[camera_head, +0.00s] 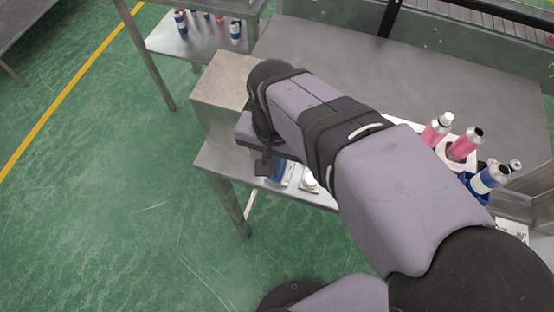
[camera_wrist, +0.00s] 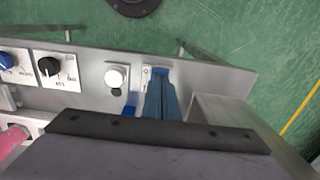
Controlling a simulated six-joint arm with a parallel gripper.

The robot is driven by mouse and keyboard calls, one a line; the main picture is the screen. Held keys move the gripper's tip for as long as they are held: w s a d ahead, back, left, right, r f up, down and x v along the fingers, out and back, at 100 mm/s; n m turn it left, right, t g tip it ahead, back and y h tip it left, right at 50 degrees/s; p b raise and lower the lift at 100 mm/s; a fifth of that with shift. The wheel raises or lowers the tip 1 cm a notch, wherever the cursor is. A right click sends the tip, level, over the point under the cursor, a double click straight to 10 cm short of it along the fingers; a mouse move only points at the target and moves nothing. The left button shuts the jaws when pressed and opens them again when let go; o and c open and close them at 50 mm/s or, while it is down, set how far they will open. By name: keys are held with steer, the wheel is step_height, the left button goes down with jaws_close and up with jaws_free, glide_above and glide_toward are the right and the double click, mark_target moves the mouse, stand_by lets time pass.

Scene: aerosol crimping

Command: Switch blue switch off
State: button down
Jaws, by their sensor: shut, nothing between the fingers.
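The blue switch (camera_head: 281,172) sits on a pale plate on the bench's front panel, beside a round white button (camera_head: 309,181). In the wrist view its bright blue upper edge (camera_wrist: 160,70) shows just beyond my fingertips, right of the white button (camera_wrist: 116,77). My gripper (camera_head: 264,165) is shut and empty, pointing down at the switch. In the wrist view my gripper (camera_wrist: 161,84) covers most of the switch. I cannot tell whether they touch, or which way the switch is set.
A black knob (camera_wrist: 48,66) and a blue knob (camera_wrist: 5,61) sit on the same panel to the left. A metal box (camera_head: 222,85) stands by my wrist. Pink bottles (camera_head: 465,144) and blue-and-white bottles (camera_head: 490,178) stand at right. Green floor lies beyond the bench edge.

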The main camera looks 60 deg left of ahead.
steer(key=shift+r+p, duration=1.9)
steer(key=shift+r, duration=0.4)
steer(key=shift+r, duration=0.1)
step_height(320, 180, up, 5)
steer(key=p, duration=0.4)
steer(key=shift+p, duration=0.35)
